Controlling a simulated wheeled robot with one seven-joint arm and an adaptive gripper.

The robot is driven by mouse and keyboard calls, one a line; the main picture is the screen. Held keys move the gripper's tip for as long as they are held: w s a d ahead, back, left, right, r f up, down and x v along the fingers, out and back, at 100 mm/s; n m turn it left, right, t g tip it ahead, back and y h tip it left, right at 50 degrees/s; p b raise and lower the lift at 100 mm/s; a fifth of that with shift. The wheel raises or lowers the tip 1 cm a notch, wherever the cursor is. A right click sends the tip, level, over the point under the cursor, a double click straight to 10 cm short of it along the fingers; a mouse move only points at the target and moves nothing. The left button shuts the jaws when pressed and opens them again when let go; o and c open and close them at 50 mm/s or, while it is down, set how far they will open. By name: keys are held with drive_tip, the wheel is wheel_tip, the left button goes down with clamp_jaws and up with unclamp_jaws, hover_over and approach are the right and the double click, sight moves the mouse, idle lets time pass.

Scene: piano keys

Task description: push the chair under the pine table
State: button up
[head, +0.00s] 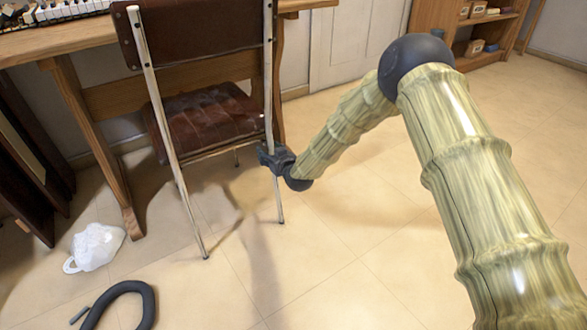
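The chair (209,119) has a dark brown padded seat and back and thin metal legs. It stands upright with its back toward me, at the right end of the pine table (60,37). Part of its seat lies under or close to the tabletop; the exact overlap is hidden by the backrest. My gripper (268,158) is at the chair's right rear metal leg, just below seat height. It appears to touch or overlap that leg. Its fingers are small and dark, and I cannot tell whether they are open or closed around it.
A white plastic bag (95,247) and a black curved hose (128,300) lie on the floor at the left front. Dark panels (30,165) lean at the far left. A wooden shelf (425,18) stands at the back right. Floor right of the chair is clear.

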drive_tip(key=shift+d, duration=0.1)
drive_tip(key=f+p+v, duration=0.2)
drive_tip(key=p+v, duration=0.3)
drive_tip(key=v, duration=0.4)
drive_tip(key=shift+s+d+p, duration=0.3)
drive_tip(key=shift+s, duration=0.25)
drive_tip(key=shift+f, duration=0.25)
idle(0.4)
